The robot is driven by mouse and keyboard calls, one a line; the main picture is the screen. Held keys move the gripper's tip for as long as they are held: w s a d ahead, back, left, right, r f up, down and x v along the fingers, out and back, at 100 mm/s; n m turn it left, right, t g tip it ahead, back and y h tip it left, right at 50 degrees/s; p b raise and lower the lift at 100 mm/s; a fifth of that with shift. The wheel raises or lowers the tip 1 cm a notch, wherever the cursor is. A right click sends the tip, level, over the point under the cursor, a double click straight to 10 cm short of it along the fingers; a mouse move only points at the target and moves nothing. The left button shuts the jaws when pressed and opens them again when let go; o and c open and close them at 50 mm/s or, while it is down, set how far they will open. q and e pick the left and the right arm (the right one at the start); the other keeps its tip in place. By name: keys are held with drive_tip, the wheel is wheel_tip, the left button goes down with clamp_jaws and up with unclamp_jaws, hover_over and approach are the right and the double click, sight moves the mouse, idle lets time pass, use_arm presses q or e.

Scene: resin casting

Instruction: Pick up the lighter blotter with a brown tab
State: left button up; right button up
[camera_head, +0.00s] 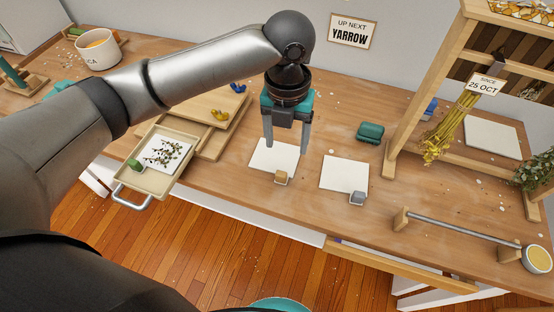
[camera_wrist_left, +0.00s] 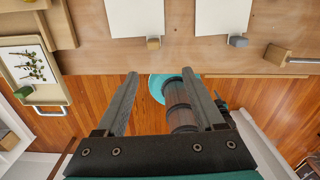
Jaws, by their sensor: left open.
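The blotter with the brown tab (camera_head: 262,154) is a pale, cream-white sheet lying flat on the workbench. Its brown tab (camera_head: 281,178) is at the front edge, facing the bench's near side. It also shows in the left wrist view (camera_wrist_left: 134,16), with its tab (camera_wrist_left: 153,43) beyond the fingertips. My left gripper (camera_head: 287,148) points down above this blotter, open and empty. Its fingers hide part of the sheet in the head view. A second pale blotter (camera_head: 343,172) with a grey tab (camera_head: 357,198) lies to the right. My right gripper is not in view.
A tray (camera_head: 130,183) with a white sheet of plant bits and a green tab overhangs the bench edge at left. Wooden boards (camera_head: 210,146) lie beside it. A green block (camera_head: 370,132), a wooden rack (camera_head: 409,95) and a metal bar (camera_head: 460,229) stand right.

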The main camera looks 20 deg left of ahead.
use_arm(q)
drive_tip(key=b, duration=0.2)
approach(281, 173)
drive_tip(key=f, duration=0.5)
drive_tip(key=shift+s+d+f, duration=0.15)
drive_tip(key=shift+s+d, duration=0.1)
drive_tip(key=shift+d, duration=0.15)
drive_tip(key=f, duration=0.1)
drive_tip(key=f+b, duration=0.1)
drive_tip(key=f, duration=0.1)
drive_tip(key=f+b, duration=0.1)
drive_tip(key=f, duration=0.1)
drive_tip(key=shift+w+a+f, duration=0.1)
drive_tip(key=shift+w+a, duration=0.05)
drive_tip(key=shift+a, duration=0.15)
clamp_jaws()
